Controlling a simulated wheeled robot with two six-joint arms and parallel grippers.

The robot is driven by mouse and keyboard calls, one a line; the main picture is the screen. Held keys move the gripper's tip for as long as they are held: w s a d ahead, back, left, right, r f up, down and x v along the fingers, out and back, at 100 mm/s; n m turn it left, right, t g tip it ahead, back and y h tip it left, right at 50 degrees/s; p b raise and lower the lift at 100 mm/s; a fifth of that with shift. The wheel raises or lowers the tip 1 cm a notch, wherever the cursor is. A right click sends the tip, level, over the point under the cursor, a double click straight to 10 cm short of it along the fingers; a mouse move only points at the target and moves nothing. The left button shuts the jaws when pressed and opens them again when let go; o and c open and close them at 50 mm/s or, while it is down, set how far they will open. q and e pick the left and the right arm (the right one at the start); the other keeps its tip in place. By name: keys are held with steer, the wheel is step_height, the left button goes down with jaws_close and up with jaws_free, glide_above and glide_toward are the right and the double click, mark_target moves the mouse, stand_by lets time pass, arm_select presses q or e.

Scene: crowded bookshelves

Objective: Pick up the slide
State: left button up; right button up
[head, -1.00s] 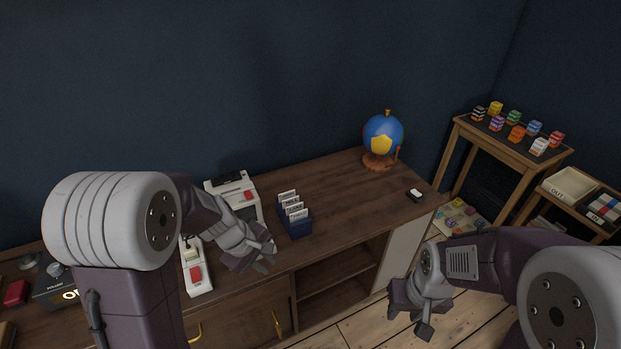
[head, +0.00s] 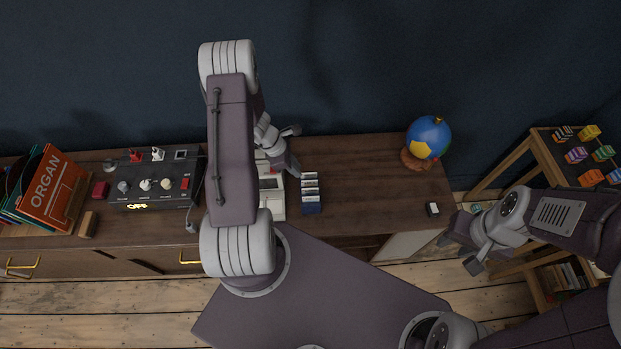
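A dark blue rack (head: 312,207) on the wooden cabinet top holds several upright pieces with white labels (head: 310,184). They look like slides, but the labels are too small to read. A small black-and-white object (head: 432,209) lies near the cabinet's right end; I cannot tell whether it is a slide. My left gripper (head: 294,150) is open and empty, above and behind the rack, over the back part of a white device (head: 272,195) that my arm partly hides. My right gripper (head: 459,254) is open and empty, in front of the cabinet's right end.
A blue globe (head: 428,138) stands at the back right of the cabinet. A black control box (head: 150,180) and an orange ORGAN sleeve (head: 50,187) are at the left. A side table (head: 545,150) with coloured blocks stands right. The cabinet top between rack and globe is clear.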

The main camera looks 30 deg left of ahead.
mark_target(309, 185)
arm_select(q)
steer(key=x, duration=0.4)
steer(key=p+x, duration=0.1)
steer(key=x, duration=0.4)
steer(key=shift+w+d+f, duration=0.2)
steer(key=shift+w, duration=0.1)
steer(key=shift+s+r, duration=0.1)
jaws_close()
